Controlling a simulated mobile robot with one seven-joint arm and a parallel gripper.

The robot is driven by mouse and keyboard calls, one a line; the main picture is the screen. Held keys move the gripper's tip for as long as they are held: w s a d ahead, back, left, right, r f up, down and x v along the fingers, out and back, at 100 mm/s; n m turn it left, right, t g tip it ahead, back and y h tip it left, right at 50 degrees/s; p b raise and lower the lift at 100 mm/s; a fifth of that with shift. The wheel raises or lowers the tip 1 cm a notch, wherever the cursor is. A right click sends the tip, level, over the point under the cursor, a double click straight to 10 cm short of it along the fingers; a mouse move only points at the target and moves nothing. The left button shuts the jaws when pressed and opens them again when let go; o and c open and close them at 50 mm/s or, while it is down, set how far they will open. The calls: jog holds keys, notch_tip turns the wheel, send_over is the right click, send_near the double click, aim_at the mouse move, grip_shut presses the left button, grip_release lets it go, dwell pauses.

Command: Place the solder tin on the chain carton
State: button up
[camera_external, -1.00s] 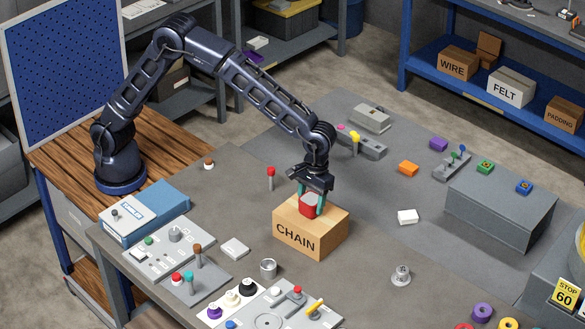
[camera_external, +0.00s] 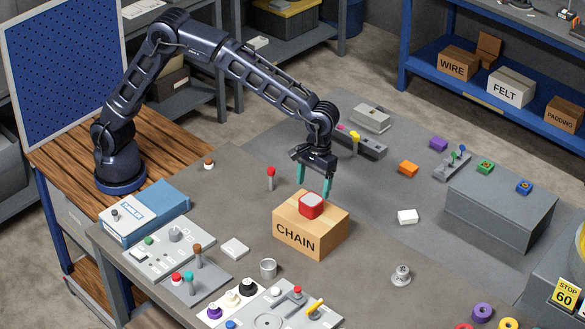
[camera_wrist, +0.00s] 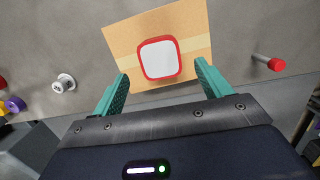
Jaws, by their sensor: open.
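The chain carton (camera_external: 296,238) is a tan box with CHAIN on its front, standing on the grey table. A red tin with a pale top, which I take to be the solder tin (camera_external: 311,205), rests upright on top of the carton. In the wrist view the tin (camera_wrist: 160,59) lies within the top face of the carton (camera_wrist: 125,40). My gripper (camera_external: 313,194) is open, with its teal fingers above and slightly behind the tin. In the wrist view my gripper (camera_wrist: 162,92) has its fingers apart, with nothing between the tips.
A red-topped peg (camera_external: 271,177) stands behind the carton to the left.

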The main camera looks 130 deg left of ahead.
aim_at(315, 196)
notch_tip(315, 196, up, 6)
jog(key=s+d+r+m+t+y, duration=0.1)
jog(key=s+d+r+m, duration=0.45)
jog(key=s, duration=0.65)
jog(key=s+d+r+m+t, duration=0.1)
jog(key=s+d+r+m, duration=0.2)
jog(key=s+d+r, duration=0.7)
jog(key=s+d+f+m+t, duration=0.1)
jog(key=s+f+m, duration=0.2)
jog(key=s, duration=0.6)
jog(key=s+d+f+m, duration=0.2)
jog(key=s+f+m, duration=0.1)
jog(key=s, duration=0.6)
jog(key=s+d+f+m+t, duration=0.1)
jog(key=s+d+f+m, duration=0.1)
jog(key=s, duration=0.7)
jog(key=shift+d+f+m+t+y, duration=0.2)
jog(key=shift+f+m+t+y, duration=0.15)
jog(key=shift+f+m, duration=0.5)
